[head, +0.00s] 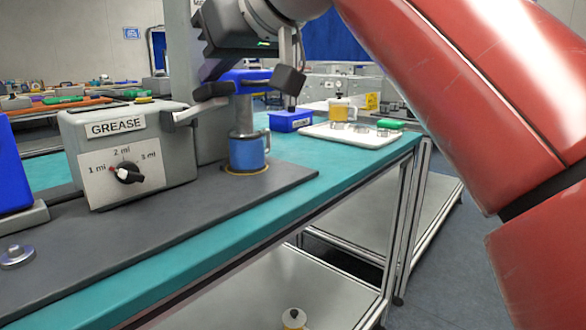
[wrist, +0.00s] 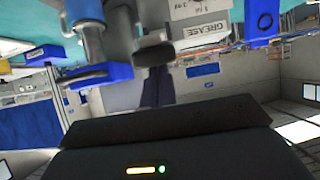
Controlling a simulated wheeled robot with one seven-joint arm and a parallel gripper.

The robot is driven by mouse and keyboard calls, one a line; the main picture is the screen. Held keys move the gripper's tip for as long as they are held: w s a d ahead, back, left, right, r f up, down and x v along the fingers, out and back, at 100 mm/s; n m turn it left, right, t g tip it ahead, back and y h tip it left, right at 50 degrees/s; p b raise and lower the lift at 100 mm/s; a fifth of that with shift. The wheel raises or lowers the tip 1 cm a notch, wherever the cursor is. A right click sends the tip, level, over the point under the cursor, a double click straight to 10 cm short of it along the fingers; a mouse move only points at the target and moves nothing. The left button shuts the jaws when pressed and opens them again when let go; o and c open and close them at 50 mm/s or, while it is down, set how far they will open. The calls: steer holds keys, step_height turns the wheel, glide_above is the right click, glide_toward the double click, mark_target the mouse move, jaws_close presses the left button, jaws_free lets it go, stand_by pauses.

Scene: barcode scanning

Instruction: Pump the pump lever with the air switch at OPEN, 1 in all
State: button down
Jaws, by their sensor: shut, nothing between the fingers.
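The grey grease dispenser (head: 130,150) stands on a dark mat, its front dial (head: 128,173) showing a red mark toward 1 ml. A blue lever-like top piece (head: 243,76) sits over a metal column at its right side; it also shows in the wrist view (wrist: 98,76). A blue cup (head: 248,155) stands under the column. No air switch marked OPEN can be made out.
A blue bin (head: 291,122) and a white tray (head: 345,137) with a yellow container (head: 342,109) and small metal parts stand behind to the right. Another blue object (head: 12,165) stands at the left edge. The teal table's front edge is clear.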

step_height(320, 180, down, 7)
steer(key=b, duration=0.5)
steer(key=shift+r, duration=0.3)
step_height(320, 180, up, 8)
steer(key=p, duration=0.7)
steer(key=shift+p, duration=0.35)
steer(key=shift+f, duration=0.2)
steer(key=shift+r+p, duration=0.3)
steer(key=shift+r, duration=1.7)
